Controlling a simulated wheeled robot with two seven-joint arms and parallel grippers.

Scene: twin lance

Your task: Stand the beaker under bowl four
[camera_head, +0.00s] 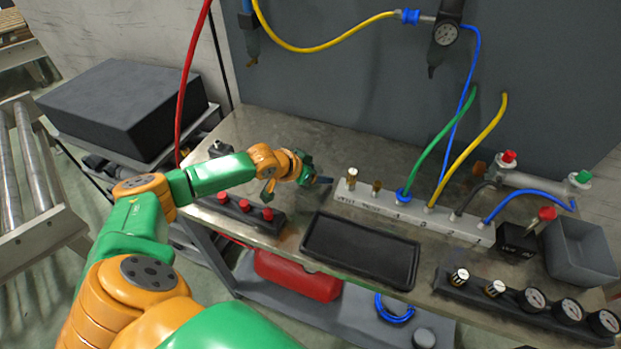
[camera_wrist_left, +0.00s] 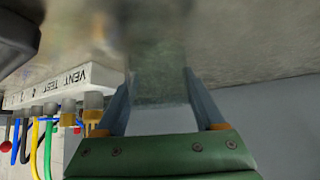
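My left gripper (camera_head: 322,181) is low over the back of the bench, left of the white manifold. In the left wrist view its two blue-grey fingers (camera_wrist_left: 158,88) stand apart, with a clear, greenish see-through shape between them, which looks like the beaker (camera_wrist_left: 158,75). Its sides meet both fingers, so the gripper appears shut on it. The head view does not show the beaker clearly. On the back panel hang a dark unit (camera_head: 250,38) at the left and a gauge unit (camera_head: 446,36); I cannot tell which bowl is four. My right gripper is not in view.
The white manifold (camera_head: 395,212) carries fittings and coloured hoses; its VENT and TEST end also shows in the wrist view (camera_wrist_left: 60,82). A black tray (camera_head: 360,250) and a red-button box (camera_head: 240,212) lie in front. A grey bin (camera_head: 580,250) and gauge strip (camera_head: 520,300) stand right.

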